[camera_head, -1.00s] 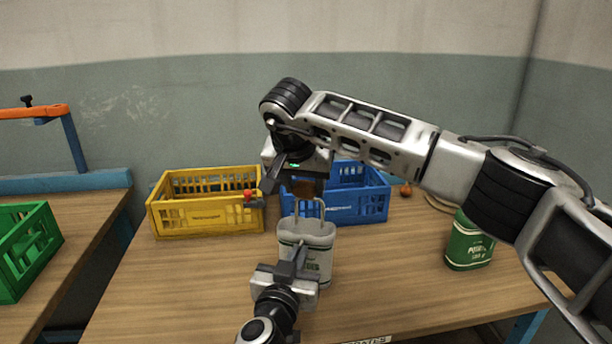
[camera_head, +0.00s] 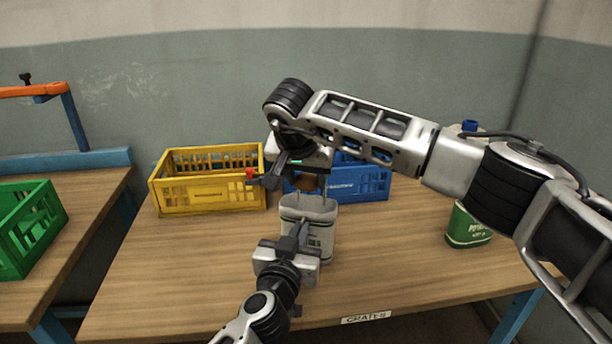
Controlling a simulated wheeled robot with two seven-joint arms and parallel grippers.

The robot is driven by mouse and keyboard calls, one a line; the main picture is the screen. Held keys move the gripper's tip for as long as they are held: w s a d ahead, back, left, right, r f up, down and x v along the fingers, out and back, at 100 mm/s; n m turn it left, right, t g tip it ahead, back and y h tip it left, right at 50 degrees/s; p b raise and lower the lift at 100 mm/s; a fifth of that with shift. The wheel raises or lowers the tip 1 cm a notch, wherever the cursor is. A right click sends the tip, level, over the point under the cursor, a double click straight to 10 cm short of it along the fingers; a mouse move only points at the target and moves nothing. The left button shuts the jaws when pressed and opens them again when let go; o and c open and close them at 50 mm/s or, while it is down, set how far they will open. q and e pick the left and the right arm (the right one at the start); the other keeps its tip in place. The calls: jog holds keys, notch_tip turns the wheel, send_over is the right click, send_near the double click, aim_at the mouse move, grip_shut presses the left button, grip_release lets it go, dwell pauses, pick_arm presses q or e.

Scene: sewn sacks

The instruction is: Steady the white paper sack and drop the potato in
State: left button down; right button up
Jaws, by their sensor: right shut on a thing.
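The white paper sack (camera_head: 318,213) stands upright on the table, with green print on its front. My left gripper (camera_head: 300,236) is low at the sack's front, against or just before it; its fingertips overlap the sack, and I cannot tell whether they pinch it. My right gripper (camera_head: 308,184) points down just above the sack's top and is shut on the brown potato (camera_head: 308,183). The potato is partly hidden between the fingers. The sack's mouth is hard to see from here.
A yellow crate (camera_head: 208,196) stands behind the sack to the left. A blue crate (camera_head: 365,184) is behind the sack, partly covered by my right arm. A green sack (camera_head: 467,227) stands at the right. A green crate (camera_head: 28,225) is on the left table. The front-left tabletop is clear.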

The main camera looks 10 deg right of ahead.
jog(key=shift+f, duration=0.2)
dwell(0.6)
jog(key=shift+f, duration=2.1)
jog(key=o, duration=0.9)
jog(key=shift+r, duration=0.1)
jog(key=v, duration=1.2)
